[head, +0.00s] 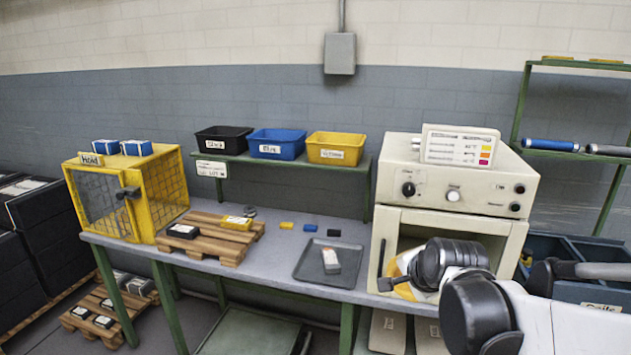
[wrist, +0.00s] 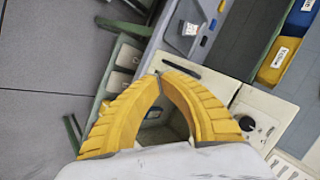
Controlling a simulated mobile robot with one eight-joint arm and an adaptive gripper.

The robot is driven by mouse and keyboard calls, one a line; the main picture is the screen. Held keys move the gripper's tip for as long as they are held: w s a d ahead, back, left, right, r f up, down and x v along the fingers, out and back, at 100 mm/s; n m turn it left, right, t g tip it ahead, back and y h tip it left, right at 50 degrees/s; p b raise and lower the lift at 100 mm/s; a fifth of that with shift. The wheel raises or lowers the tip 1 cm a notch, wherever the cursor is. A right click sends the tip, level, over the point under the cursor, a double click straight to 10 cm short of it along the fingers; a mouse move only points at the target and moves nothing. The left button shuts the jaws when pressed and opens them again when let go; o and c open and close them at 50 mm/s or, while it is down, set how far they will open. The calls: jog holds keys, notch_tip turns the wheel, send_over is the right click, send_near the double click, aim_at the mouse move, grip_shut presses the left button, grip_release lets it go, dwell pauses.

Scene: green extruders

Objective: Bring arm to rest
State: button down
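My arm comes in from the lower right in the head view, in front of the cream oven (head: 455,187). My gripper (wrist: 159,76) shows in the wrist view with its two yellow ribbed fingers bowed and their tips together. Nothing shows held between them. In the head view the gripper is mostly hidden behind my dark wrist joint, with some yellow showing before the oven's open front. The workbench (head: 270,255) is to the left of my gripper.
A dark tray (head: 312,272) with a small grey-white block (head: 331,260) lies on the bench. Wooden pallets (head: 205,246) and a yellow cage (head: 165,190) stand farther left. Black, blue and yellow bins (head: 335,147) sit on a shelf. Blue crates (head: 590,290) are at right.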

jog(key=s+a+n+g, duration=0.1)
jog(key=s+n, duration=1.2)
jog(key=s, duration=0.8)
jog(key=shift+s+a+f+g+h, duration=0.15)
jog(key=shift+s+f+g+h, duration=0.15)
jog(key=shift+g, duration=0.1)
